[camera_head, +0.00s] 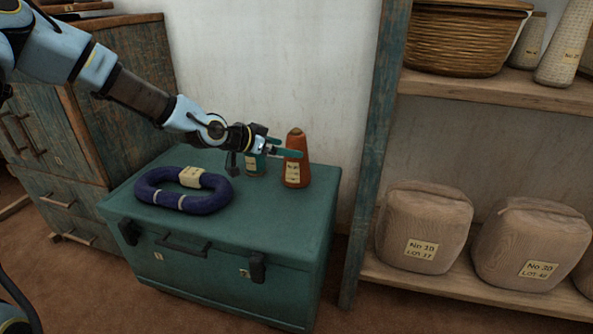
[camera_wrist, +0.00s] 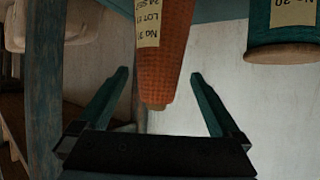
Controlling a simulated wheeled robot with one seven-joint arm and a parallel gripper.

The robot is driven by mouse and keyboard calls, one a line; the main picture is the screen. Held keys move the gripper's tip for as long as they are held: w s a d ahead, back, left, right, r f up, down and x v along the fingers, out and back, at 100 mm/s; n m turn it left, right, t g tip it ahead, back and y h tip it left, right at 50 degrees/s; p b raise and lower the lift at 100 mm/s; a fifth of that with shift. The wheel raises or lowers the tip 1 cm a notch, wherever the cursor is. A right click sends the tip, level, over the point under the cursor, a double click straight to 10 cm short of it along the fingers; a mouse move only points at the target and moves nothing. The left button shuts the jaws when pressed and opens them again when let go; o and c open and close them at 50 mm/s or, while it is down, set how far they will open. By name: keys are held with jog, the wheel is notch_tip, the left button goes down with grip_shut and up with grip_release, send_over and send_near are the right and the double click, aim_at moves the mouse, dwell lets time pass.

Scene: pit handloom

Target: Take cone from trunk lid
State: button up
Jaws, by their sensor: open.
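The orange cone (camera_head: 296,160) with a pale label stands upright on the green trunk lid (camera_head: 262,208), near its back right. My gripper (camera_head: 284,147) reaches in from the left at the cone's upper part, its fingers level. In the wrist view the picture is upside down. There the cone (camera_wrist: 163,48) hangs between the two open teal fingertips (camera_wrist: 158,77), with a gap on each side. Whether a finger touches it cannot be told.
A teal spool (camera_head: 256,166) stands just left of the cone, partly hidden by my gripper; it also shows in the wrist view (camera_wrist: 285,28). A navy yarn hank (camera_head: 208,200) lies on the lid's left. A wooden cabinet (camera_head: 85,130) and shelf post (camera_head: 372,150) flank the trunk.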

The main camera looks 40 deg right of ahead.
jog(key=b+x, duration=0.1)
jog(key=x, duration=0.2)
jog(key=b+x, duration=0.1)
jog(key=x, duration=0.3)
jog(key=shift+s+a+f, duration=0.15)
jog(key=shift+f, duration=0.3)
jog(key=shift+d+f, duration=0.2)
jog(key=shift+d, duration=0.4)
jog(key=shift+c, duration=0.2)
jog(key=c, duration=1.4)
